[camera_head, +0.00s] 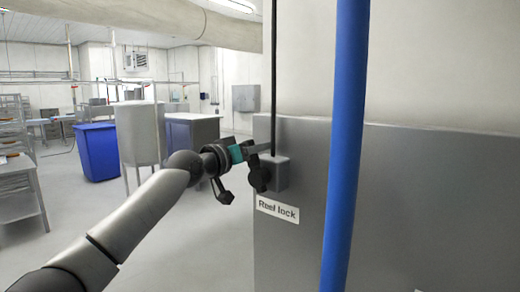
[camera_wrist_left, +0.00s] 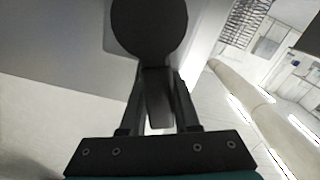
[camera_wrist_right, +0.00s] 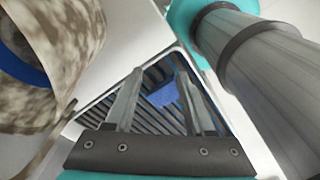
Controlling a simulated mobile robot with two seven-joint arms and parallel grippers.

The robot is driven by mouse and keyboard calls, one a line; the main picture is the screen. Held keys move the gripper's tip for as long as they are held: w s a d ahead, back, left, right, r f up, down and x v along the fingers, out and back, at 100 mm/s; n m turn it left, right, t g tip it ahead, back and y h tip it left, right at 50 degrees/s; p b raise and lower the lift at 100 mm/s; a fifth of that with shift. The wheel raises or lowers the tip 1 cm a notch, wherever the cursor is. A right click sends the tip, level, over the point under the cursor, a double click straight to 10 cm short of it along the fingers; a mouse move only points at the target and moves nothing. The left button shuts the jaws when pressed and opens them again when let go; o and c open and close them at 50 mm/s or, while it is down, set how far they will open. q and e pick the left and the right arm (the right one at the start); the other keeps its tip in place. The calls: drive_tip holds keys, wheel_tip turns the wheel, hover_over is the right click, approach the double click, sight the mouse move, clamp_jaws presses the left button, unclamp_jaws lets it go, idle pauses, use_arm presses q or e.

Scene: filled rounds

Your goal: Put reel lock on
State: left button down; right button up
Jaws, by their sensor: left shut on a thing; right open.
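The reel lock is a grey box (camera_head: 281,172) on a grey cabinet face, with a dark round knob (camera_head: 260,178) on its left side. A white label (camera_head: 277,209) below it reads "Reel lock". My left gripper (camera_head: 258,150) is at the box and shut on the lock's lever. In the left wrist view the lever (camera_wrist_left: 158,100) runs from the dark round hub (camera_wrist_left: 149,28) down between the fingers (camera_wrist_left: 158,82). In the right wrist view my right gripper (camera_wrist_right: 160,95) is open, with nothing between its fingers. It is outside the head view.
A blue vertical pipe (camera_head: 345,150) stands close in front of the grey cabinet (camera_head: 430,200). A thin dark rod (camera_head: 274,70) rises above the lock. A blue bin (camera_head: 97,152) stands farther back left. A mottled roll (camera_wrist_right: 55,55) is beside my right gripper, above a slatted grate (camera_wrist_right: 155,105).

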use_arm(q)
drive_tip(key=c, duration=0.6)
unclamp_jaws()
drive_tip(key=shift+c, duration=0.2)
drive_tip(key=b+v, duration=0.5)
drive_tip(key=v, duration=1)
drive_tip(key=shift+s, duration=0.15)
drive_tip(key=shift+c, duration=0.2)
